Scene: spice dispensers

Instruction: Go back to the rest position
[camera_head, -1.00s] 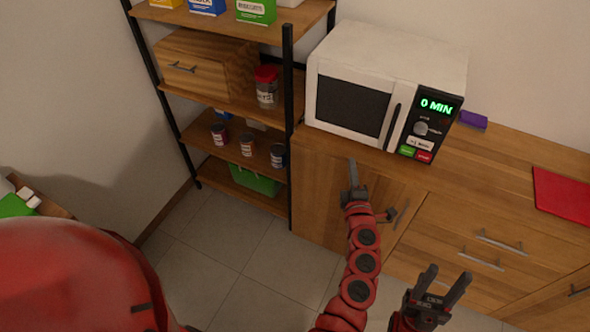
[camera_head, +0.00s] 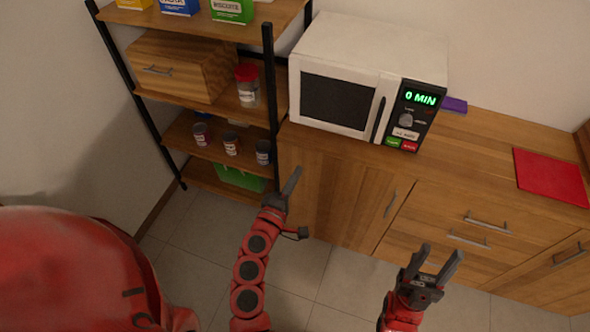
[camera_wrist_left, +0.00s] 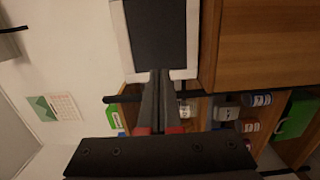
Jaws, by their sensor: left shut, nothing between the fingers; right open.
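My left gripper (camera_head: 291,184) is shut and empty in the head view, in front of the wooden cabinet door and below the microwave (camera_head: 338,98). It also shows shut in the left wrist view (camera_wrist_left: 160,74), its fingers pressed together with nothing between them. My right gripper (camera_head: 441,256) is open and empty in the head view, in front of the drawers at the lower right.
A shelf rack (camera_head: 215,100) stands left of the microwave, with a wooden box (camera_head: 178,66), a red-lidded jar (camera_head: 247,86), several cans and a green box (camera_head: 240,178). A red mat (camera_head: 551,177) and a purple item (camera_head: 454,105) lie on the counter. Tiled floor (camera_head: 345,285) is clear.

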